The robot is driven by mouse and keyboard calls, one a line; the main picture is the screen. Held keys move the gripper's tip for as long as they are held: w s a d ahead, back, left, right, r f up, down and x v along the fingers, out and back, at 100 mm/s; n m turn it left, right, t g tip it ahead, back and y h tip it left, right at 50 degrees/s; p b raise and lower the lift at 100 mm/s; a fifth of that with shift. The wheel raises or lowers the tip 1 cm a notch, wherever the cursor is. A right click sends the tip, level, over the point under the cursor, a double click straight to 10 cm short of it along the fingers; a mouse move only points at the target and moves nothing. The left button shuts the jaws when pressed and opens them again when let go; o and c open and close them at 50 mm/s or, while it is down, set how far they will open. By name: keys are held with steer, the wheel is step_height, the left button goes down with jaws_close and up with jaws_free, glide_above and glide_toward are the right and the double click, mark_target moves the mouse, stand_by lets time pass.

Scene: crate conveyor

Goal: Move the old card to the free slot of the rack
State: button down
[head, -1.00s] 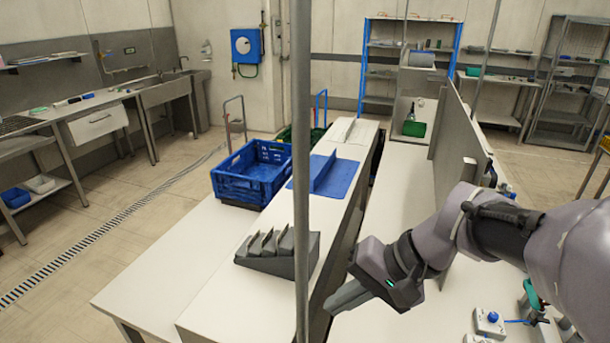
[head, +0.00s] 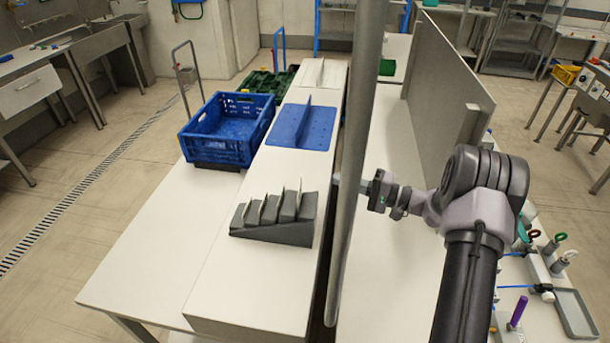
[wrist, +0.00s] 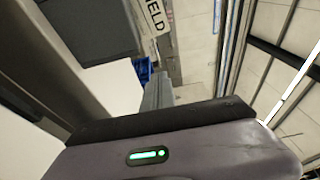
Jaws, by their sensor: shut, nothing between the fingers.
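The rack (head: 285,234) is a dark grey stepped block on the white bench left of the pole. Several thin pale cards stand upright in its slots. I cannot tell which one is the old card or which slot is free. My gripper (head: 364,187) is at the pole, to the right of the rack and apart from it, pointing left. It is shut and empty. In the wrist view its grey fingers (wrist: 158,92) are together, and neither rack nor card is clearly visible there.
A grey vertical pole (head: 355,130) stands between my arm and the rack. Behind the rack lie a blue divided mat (head: 316,135) and a blue crate (head: 212,151). A grey upright panel (head: 437,90) stands behind my arm. The bench in front of the rack is bare.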

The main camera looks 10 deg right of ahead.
mark_target(300, 197)
steer(key=w+a+b, duration=0.1)
steer(key=a+b, duration=0.1)
steer(key=a, duration=0.6)
steer(key=shift+w+a, duration=0.15)
steer(key=shift+a, duration=0.05)
